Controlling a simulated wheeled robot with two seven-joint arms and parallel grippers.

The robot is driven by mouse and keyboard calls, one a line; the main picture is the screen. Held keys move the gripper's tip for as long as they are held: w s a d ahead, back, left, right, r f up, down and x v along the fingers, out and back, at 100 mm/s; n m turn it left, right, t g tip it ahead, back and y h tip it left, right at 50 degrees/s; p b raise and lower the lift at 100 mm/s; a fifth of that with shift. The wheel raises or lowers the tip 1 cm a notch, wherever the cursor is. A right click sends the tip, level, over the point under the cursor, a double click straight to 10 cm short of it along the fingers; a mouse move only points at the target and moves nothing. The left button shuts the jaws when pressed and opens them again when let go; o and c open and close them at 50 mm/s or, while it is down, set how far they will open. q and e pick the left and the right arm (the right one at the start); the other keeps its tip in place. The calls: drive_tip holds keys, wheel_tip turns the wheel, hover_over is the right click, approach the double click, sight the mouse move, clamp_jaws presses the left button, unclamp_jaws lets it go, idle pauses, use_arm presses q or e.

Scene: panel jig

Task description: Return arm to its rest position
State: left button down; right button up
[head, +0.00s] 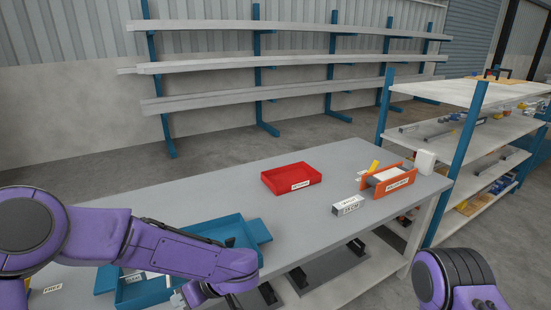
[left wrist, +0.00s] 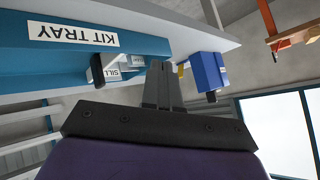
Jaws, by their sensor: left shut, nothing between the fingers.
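My left arm comes in from the left in the head view and hangs over the blue tray (head: 236,229), covering much of it. My left gripper (left wrist: 160,68) shows in the left wrist view with its dark fingers together and nothing between them. The tray's blue wall, labelled KIT TRAY (left wrist: 140,46), is close beyond the fingers, upside down in that view. A pale part labelled SILL (left wrist: 112,73) is beside it. My right arm shows only as a purple part at the bottom right of the head view; its gripper is out of frame.
A blue box (left wrist: 209,72) shows in the left wrist view. Shelving (head: 475,93) stands at the right. The middle of the tabletop is clear.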

use_arm(q)
drive_tip(key=s+a+f+t+h, duration=0.2)
drive_tip(key=f+t, duration=0.1)
drive_tip(key=f, duration=0.5)
drive_tip(key=s+a+f+t+h, duration=0.1)
drive_tip(key=s+f+t+h, duration=0.1)
drive_tip(key=f+t, duration=0.35)
drive_tip(key=s+a+f+m+g, duration=0.1)
drive_tip(key=s+a+f+g, duration=0.1)
drive_tip(key=s, duration=0.5)
drive_tip(key=s+a+f+m+g+h, duration=0.1)
drive_tip(key=s+a+f+g, duration=0.1)
drive_tip(key=s+f, duration=0.3)
drive_tip(key=s+a+f+m+g+h, duration=0.1)
drive_tip(key=s+f+g, duration=0.1)
drive_tip(key=s, duration=0.7)
drive_tip(key=shift+s+a+f+m, duration=0.35)
drive_tip(key=shift+a+f+m, duration=0.05)
drive_tip(key=shift+f, duration=0.35)
drive_tip(key=shift+g, duration=0.25)
